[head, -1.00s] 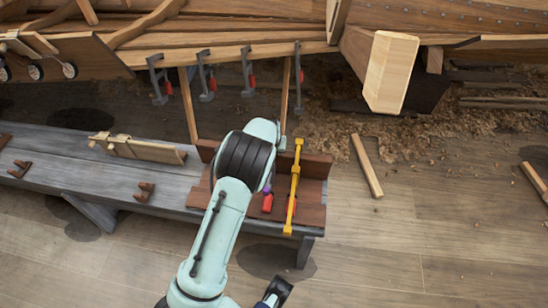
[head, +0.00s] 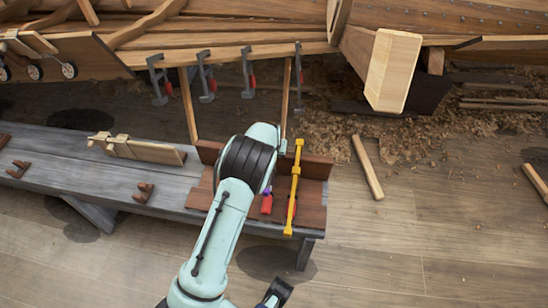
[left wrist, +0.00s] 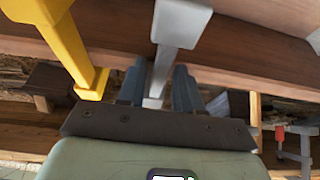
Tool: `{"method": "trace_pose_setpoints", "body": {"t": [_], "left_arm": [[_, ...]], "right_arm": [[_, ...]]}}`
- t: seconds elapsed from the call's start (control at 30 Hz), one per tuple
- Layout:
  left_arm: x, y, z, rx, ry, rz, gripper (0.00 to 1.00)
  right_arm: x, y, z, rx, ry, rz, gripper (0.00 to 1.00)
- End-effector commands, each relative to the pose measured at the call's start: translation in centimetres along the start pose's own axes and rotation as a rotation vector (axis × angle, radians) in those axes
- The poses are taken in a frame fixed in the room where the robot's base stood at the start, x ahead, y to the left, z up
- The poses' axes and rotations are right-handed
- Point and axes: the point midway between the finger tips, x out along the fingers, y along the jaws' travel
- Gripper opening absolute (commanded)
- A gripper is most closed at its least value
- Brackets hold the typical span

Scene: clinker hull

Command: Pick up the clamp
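A grey metal clamp bar (left wrist: 178,25) runs down between the two blue-grey fingers of my left gripper (left wrist: 158,80) in the left wrist view. The fingers stand on either side of it, with narrow gaps that look open. In the head view my left arm covers most of this clamp; a red handle (head: 267,204) with a purple bit shows beside the arm, over the bench end. A yellow clamp (head: 294,190) lies just right of it, and its yellow bar (left wrist: 65,45) is left of the fingers in the wrist view.
The grey bench (head: 100,180) carries a wooden plane-like tool (head: 140,148) and small brown pegs. Several grey clamps (head: 205,78) hang along the hull plank (head: 240,54).

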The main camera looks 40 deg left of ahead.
Motion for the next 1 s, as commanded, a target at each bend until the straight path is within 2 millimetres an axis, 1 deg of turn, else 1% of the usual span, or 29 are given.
{"method": "trace_pose_setpoints", "body": {"t": [0.03,0.07,0.1,1.0], "left_arm": [[-0.02,0.05,-0.01,0.000,0.000,0.001,0.15],[-0.02,0.05,-0.01,0.000,0.000,0.001,0.06],[-0.02,0.05,-0.01,0.000,0.000,0.001,0.00],[-0.03,0.05,-0.03,0.001,0.001,0.001,0.00]], "right_arm": [[-0.01,0.00,0.01,0.000,0.000,0.000,0.34],[-0.01,0.00,0.01,0.000,0.000,0.000,0.34],[-0.01,0.00,0.01,0.000,0.000,0.000,0.34],[-0.01,-0.01,0.00,0.000,0.000,0.000,0.34]]}}
